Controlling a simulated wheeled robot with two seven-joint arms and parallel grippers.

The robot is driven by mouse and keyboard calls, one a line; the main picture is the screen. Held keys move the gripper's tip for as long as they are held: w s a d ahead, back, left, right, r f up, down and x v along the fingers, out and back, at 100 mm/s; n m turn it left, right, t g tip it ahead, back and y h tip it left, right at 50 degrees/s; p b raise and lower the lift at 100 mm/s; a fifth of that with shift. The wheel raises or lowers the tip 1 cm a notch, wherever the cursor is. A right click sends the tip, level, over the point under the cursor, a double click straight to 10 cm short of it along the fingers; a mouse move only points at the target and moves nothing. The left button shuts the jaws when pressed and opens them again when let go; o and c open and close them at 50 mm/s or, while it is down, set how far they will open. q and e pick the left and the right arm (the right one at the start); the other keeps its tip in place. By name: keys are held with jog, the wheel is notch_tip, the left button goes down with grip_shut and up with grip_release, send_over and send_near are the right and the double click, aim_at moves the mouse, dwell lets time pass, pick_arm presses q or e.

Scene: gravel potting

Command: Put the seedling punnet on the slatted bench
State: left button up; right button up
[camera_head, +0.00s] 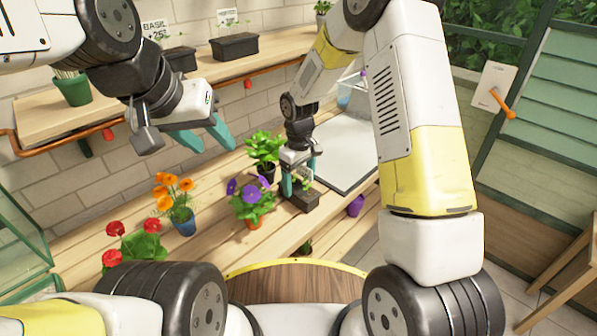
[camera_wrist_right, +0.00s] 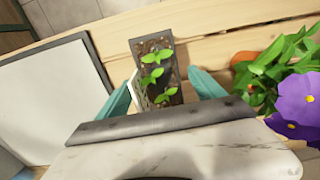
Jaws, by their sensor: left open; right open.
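The seedling punnet (camera_head: 301,203), a small dark tray of soil with green seedlings, sits on a wooden plank surface (camera_head: 208,249). It also shows in the right wrist view (camera_wrist_right: 176,72), between and beyond the teal fingertips. A white label stands at its side. My right gripper (camera_head: 300,179) is open above the punnet, its fingers to either side; I cannot tell whether they touch it. My left gripper (camera_head: 216,145) is open and empty, above the planks at the left. Which wooden surface is the slatted bench is unclear.
Purple flowers (camera_head: 252,194) and a leafy green plant (camera_head: 264,148) stand close left of the punnet. Orange flowers (camera_head: 175,190) and red flowers (camera_head: 133,243) are further left. A grey-framed white panel (camera_head: 345,150) lies to the right. A raised shelf (camera_head: 262,66) runs behind.

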notch_tip(320, 180, up, 9)
notch_tip(320, 180, up, 10)
jog(key=m+t, duration=0.2)
send_over(299, 188)
jog(key=s+d, duration=0.4)
jog(key=d, duration=0.1)
jog(key=s+d+r+m+t+y, duration=0.1)
jog(key=s+d+r+m+t, duration=0.1)
jog(key=s, duration=0.7)
jog(key=s+d+r+m+t+y, duration=0.1)
jog(key=s+d+r+m, duration=0.3)
jog(key=s, duration=0.6)
notch_tip(299, 188, up, 4)
jog(key=shift+d+f+t, duration=0.1)
jog(key=shift+d+t, duration=0.5)
jog(key=shift+d, duration=0.45)
jog(key=shift+c, duration=0.2)
